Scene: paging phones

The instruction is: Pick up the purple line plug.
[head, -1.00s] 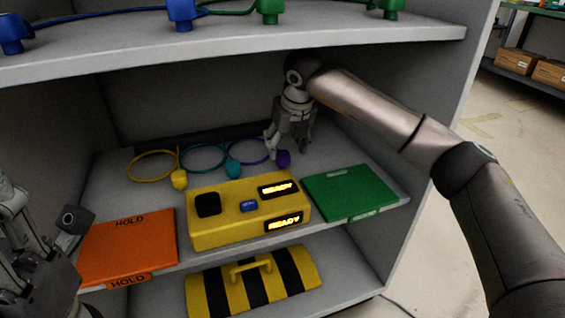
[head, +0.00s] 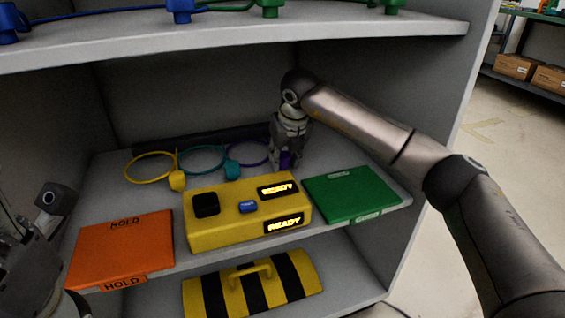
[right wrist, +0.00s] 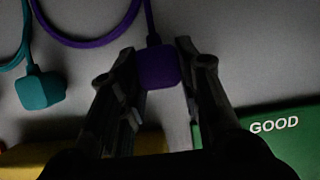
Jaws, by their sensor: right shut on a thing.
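The purple line plug (head: 285,159) is at the back of the middle shelf, with its purple cord (head: 250,152) looping to the left. My right gripper (head: 286,162) is down around it. In the right wrist view the plug (right wrist: 158,69) sits between the fingers of the right gripper (right wrist: 160,85), which is shut on it. The cord runs up from the plug's top. My left gripper (head: 35,250) is at the lower left edge, partly cut off; its fingers cannot be made out clearly.
A teal plug (head: 232,170) and a yellow plug (head: 177,181) lie left of the purple one. A yellow box with READY displays (head: 225,236) stands in front, between an orange HOLD panel (head: 120,250) and a green panel (head: 357,193). An upper shelf (head: 240,42) overhangs.

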